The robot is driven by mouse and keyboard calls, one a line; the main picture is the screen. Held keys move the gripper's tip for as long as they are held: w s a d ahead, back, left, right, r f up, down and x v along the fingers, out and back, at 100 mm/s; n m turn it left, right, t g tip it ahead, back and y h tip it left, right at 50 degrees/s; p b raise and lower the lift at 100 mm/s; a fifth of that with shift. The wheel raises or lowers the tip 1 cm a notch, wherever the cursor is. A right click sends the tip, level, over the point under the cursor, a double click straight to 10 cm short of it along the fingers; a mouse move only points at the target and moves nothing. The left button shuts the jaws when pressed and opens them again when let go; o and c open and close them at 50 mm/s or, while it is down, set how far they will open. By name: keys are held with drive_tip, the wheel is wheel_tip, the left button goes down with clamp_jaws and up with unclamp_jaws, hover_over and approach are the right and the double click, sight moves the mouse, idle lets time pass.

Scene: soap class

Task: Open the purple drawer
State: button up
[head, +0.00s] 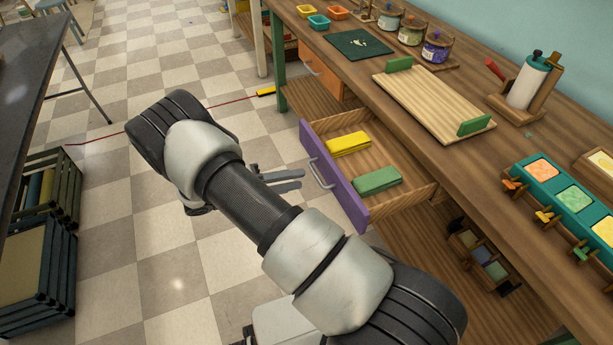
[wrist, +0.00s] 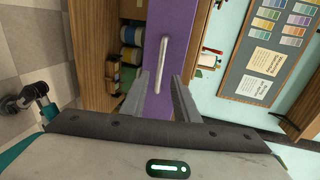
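The purple drawer front (head: 333,178) stands pulled out from under the wooden workbench in the head view. Inside the drawer lie a yellow block-like item (head: 348,144) and a green one (head: 377,180). A pale bar handle (head: 321,172) is on the drawer's front. My gripper (head: 301,180) is just left of the handle with its fingers apart. In the wrist view the purple front (wrist: 177,40) and the handle (wrist: 163,66) lie ahead of my open gripper (wrist: 159,76). The handle's lower end shows between the fingers, which do not grip it.
The workbench top (head: 350,75) holds a wooden tray (head: 430,100), jars (head: 410,35) and a paper roll (head: 526,85). Dark crates (head: 38,250) stand at the left. A red cord (head: 100,138) crosses the checkered floor, which is otherwise mostly clear left of the drawer.

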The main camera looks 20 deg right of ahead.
drive_tip(key=v, duration=1.2)
drive_tip(key=s+d+r+m+g+y, duration=0.1)
drive_tip(key=s+d+r+m+y, duration=0.15)
drive_tip(key=r+m, duration=0.4)
drive_tip(key=s+d+r+m+g+y, duration=0.1)
drive_tip(key=s+d+r+m+y, duration=0.2)
drive_tip(key=r+m, duration=0.4)
drive_tip(key=s+d+r+m+g+y, duration=0.1)
drive_tip(key=s+d+r+m+y, duration=0.15)
drive_tip(key=r+m+y, duration=0.4)
drive_tip(key=s+d+r+m+t+y, duration=0.1)
drive_tip(key=s+r+m+t+y, duration=0.45)
drive_tip(key=s+r+m, duration=0.8)
wheel_tip(320, 180, up, 17)
drive_tip(key=m+t+h+p, duration=0.1)
drive_tip(key=m+h+p, duration=0.1)
drive_tip(key=p, duration=1.7)
drive_tip(key=shift+m+t, duration=0.35)
drive_tip(key=shift+m, duration=0.3)
